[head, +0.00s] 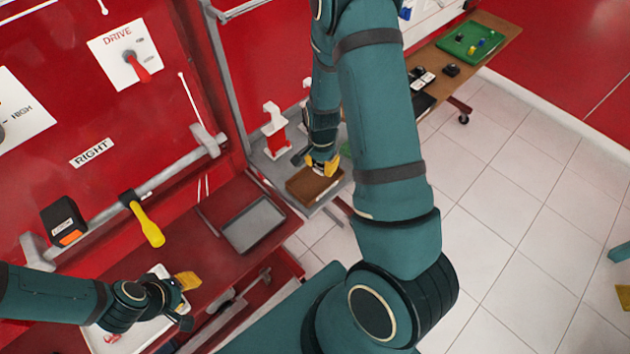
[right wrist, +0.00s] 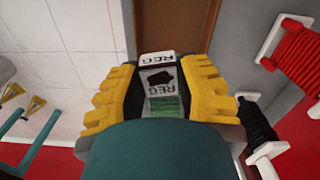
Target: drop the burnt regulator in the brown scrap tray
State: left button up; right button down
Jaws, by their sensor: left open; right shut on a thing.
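The regulator (right wrist: 161,80) is a small block with white REG labels, a black scorch mark and a green patch. In the right wrist view it sits between the yellow fingers of my right gripper (right wrist: 160,92), which is shut on it. The brown scrap tray (head: 303,190) lies under my right gripper (head: 322,165) in the head view; it also shows beyond the regulator in the right wrist view (right wrist: 192,20). The regulator cannot be made out in the head view. My left gripper (head: 186,300) is open near the white tray (head: 98,343) at lower left.
A red and white ribbed part (head: 275,135) stands just left of the brown tray. A grey tray (head: 253,225), a yellow-handled tool (head: 148,225) and a black box (head: 63,220) are on the red trainer. A table with a green board (head: 470,42) stands far back.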

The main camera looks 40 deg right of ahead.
jog(key=c, duration=0.6)
grip_release()
jog(key=shift+c, duration=0.2)
notch_tip(320, 180, up, 12)
jog(key=s+a+f+n+y, duration=0.1)
jog(key=a+f+n, duration=0.2)
jog(key=a+f, duration=0.2)
jog(key=s+a+f+n+t, duration=0.1)
jog(key=a+f+n, duration=0.3)
jog(key=a, duration=0.4)
jog(key=s+a+f+n+y, duration=0.1)
jog(key=s+a+f+n, duration=0.1)
jog(key=a+f, duration=0.3)
jog(key=shift+a+f+n+y+b, duration=0.15)
jog(key=shift+a+f+n, duration=0.05)
jog(key=shift+a+n, duration=0.2)
jog(key=shift+a+f+n+y+b, duration=0.2)
jog(key=shift+a+n, duration=0.1)
jog(key=shift+a, duration=0.2)
jog(key=a+n, duration=0.1)
jog(key=s+a+y, duration=0.1)
jog(key=a, duration=0.1)
jog(key=s+a+f+n+t, duration=0.1)
jog(key=a, duration=0.1)
jog(key=shift+s+a+n, duration=0.1)
jog(key=shift+a+n, duration=0.1)
jog(key=shift+n, duration=0.1)
